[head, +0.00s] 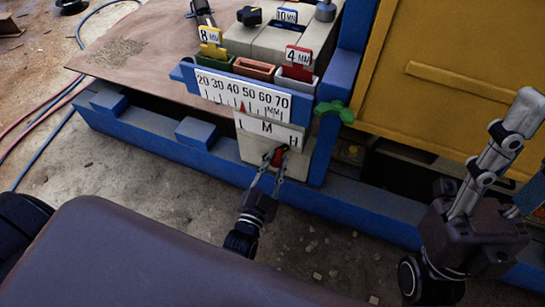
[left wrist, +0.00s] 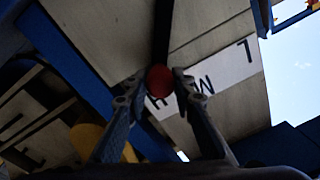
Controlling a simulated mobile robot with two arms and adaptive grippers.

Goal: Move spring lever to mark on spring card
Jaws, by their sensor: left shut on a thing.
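The spring card (head: 262,128) is a white strip with the letters L, M and H on the front of the crusher. The spring lever's red knob (head: 278,157) is just below the card, under the stretch between M and H. My left gripper (head: 279,160) is shut on this knob from below. In the left wrist view the red knob (left wrist: 160,82) is between the fingertips, and the card (left wrist: 233,64) is behind them, with H partly hidden. My right gripper (head: 515,115) is at the right, apart from the lever; its finger opening is unclear.
Above the card is a millimetre scale (head: 240,96) with a red pointer (head: 242,108). Colored trays with size cards stand above it. A green knob (head: 333,110) is to the right, by a yellow panel (head: 450,85). A blue beam (head: 150,137) runs along the base.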

